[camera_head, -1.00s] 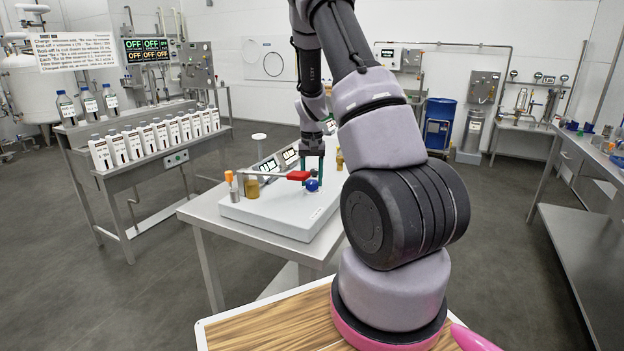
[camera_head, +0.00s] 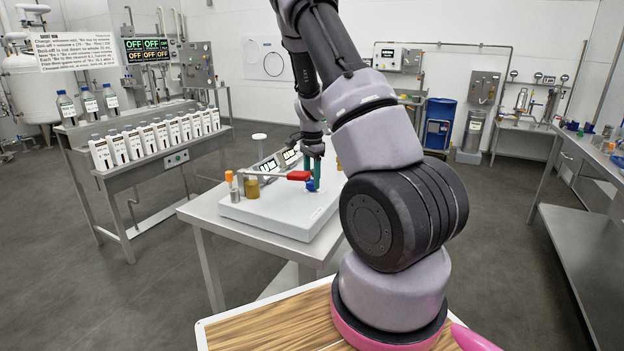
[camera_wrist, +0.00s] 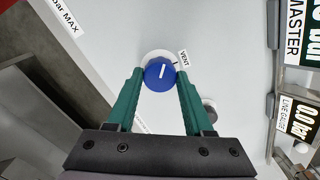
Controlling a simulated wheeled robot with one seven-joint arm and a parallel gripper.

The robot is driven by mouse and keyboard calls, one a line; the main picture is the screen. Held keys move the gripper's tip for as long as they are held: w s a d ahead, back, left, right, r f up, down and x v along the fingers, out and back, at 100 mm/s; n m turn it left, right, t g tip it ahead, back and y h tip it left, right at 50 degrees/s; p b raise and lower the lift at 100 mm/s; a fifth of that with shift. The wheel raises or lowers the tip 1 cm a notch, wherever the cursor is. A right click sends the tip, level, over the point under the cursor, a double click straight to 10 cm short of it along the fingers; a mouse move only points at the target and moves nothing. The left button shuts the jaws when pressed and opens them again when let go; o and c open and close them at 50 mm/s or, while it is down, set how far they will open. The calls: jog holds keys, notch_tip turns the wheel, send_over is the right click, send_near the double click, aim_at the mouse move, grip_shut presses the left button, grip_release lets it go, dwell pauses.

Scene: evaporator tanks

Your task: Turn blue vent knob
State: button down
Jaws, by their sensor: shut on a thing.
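The blue vent knob (camera_wrist: 160,75) sits on a white panel in the wrist view, with a white pointer line on its face and a "VENT" label (camera_wrist: 184,58) at its upper right. My gripper (camera_wrist: 160,80) has its two green fingers on the left and right sides of the knob, shut on it. In the head view the blue knob (camera_head: 311,186) shows low between or beside the green fingers (camera_head: 313,172), partly hidden by them. It stands near the right part of the white panel unit (camera_head: 270,212) on the table.
A red handle (camera_head: 299,175) on a rod lies just left of my gripper. In the wrist view, gauge displays (camera_wrist: 298,118) stand at the right.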

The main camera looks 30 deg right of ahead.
aim_at(312, 182)
jog(key=m, duration=0.5)
jog(key=shift+w+r+m, duration=0.1)
jog(key=shift+m, duration=2.5)
jog(key=shift+c, duration=1.4)
grip_release()
notch_tip(312, 182, up, 11)
